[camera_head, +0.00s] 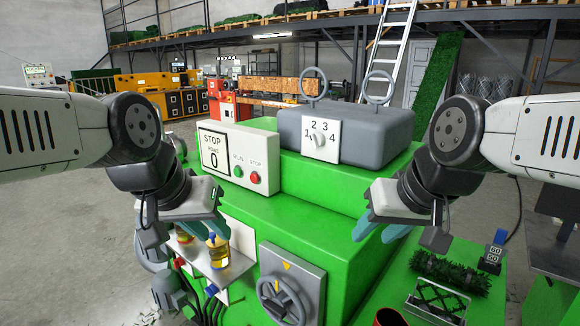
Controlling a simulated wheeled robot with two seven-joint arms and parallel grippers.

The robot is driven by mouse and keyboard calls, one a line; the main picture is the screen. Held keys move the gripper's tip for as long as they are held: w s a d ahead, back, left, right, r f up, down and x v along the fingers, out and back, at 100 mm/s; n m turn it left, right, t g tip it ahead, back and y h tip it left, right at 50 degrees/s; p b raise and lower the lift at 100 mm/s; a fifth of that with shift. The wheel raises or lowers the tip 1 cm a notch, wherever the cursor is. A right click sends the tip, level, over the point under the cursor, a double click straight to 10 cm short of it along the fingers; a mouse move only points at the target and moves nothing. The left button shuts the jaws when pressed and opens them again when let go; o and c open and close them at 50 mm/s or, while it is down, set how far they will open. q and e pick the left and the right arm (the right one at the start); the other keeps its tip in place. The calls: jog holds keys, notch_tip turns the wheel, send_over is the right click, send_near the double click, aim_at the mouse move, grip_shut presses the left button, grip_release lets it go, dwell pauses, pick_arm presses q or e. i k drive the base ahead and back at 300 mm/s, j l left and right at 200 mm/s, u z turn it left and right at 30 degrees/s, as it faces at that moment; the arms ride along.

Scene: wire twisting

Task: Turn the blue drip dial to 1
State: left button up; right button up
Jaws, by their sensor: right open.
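Two bottles of yellow oil stand on a white shelf (243,262) on the green machine's front left. The nearer bottle (219,256) has a small blue top (212,238), which looks like the drip dial; its setting is too small to read. The other bottle (184,236) is partly hidden by my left gripper. My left gripper (222,220) has teal fingers, looks open and empty, and hovers just above and in front of the bottles. My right gripper (366,228) is open and empty, over the right side of the machine.
A white plate with a knob (320,140), numbered 1 to 4, is on a grey box (370,128). A control panel (238,157) reads STOP and 0. A handwheel (281,300) is on the front. Mesh and green bristles (450,272) lie at right.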

aim_at(212, 290)
jog(key=u, duration=0.7)
jog(key=k+j, duration=0.05)
